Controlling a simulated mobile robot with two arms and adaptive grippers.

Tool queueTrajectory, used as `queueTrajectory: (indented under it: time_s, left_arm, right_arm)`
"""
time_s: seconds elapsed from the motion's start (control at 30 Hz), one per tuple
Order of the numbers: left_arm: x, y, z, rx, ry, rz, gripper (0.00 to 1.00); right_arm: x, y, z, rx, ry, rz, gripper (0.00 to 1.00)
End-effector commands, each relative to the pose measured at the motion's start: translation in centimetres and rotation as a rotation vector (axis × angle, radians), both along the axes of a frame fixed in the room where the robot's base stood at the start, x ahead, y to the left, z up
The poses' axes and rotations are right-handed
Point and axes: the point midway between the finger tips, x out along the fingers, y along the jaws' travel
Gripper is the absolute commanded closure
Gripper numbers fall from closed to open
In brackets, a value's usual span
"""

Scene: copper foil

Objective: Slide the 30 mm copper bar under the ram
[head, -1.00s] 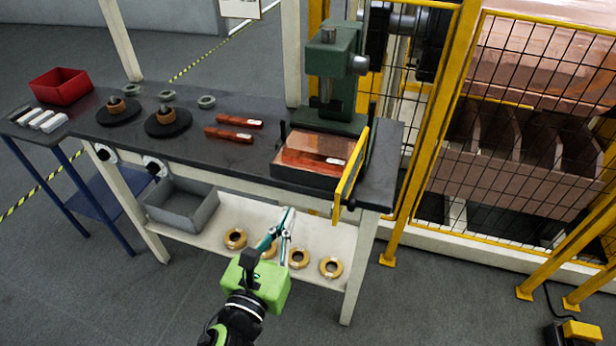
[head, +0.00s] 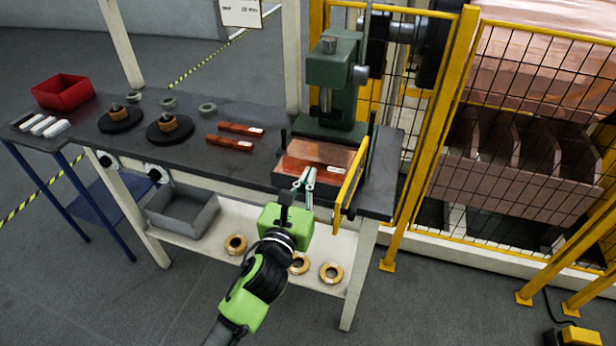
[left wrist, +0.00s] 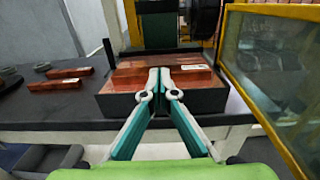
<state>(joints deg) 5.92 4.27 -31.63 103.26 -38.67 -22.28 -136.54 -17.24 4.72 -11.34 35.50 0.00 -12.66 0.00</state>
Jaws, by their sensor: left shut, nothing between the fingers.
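A reddish copper bar (head: 303,164) with a white tag lies along the front of the press bed, and it also shows in the left wrist view (left wrist: 131,80). The tag is too small to read. The ram (head: 326,101) of the green press (head: 331,70) stands above and behind the bar. My left gripper (head: 304,178) is shut and empty, with its fingertips at the near side of the bar. In the left wrist view its tips (left wrist: 159,74) overlap the bar's middle; I cannot tell whether they touch it. My right gripper is out of view.
A yellow-framed guard (head: 350,183) stands at the bed's right side. Two more tagged bars (head: 240,129) (head: 229,142) lie on the bench left of the press. Coils on black discs (head: 170,130) and a red bin (head: 63,91) stand farther left. A yellow mesh fence (head: 520,120) closes off the right.

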Motion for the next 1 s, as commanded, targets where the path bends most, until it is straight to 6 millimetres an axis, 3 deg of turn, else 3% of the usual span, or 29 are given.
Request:
queueTrajectory:
  time_s: [0.43,0.8,1.0]
  left_arm:
    - [0.7,-0.2,0.0,0.002,-0.001,0.000,1.00]
    - [7.9,-2.5,0.0,0.002,-0.003,0.000,1.00]
    - [10.0,-3.0,-0.1,0.001,0.000,0.001,1.00]
  right_arm:
    - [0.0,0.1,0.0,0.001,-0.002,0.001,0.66]
    - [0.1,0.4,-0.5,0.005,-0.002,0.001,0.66]
    - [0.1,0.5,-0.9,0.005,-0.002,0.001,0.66]
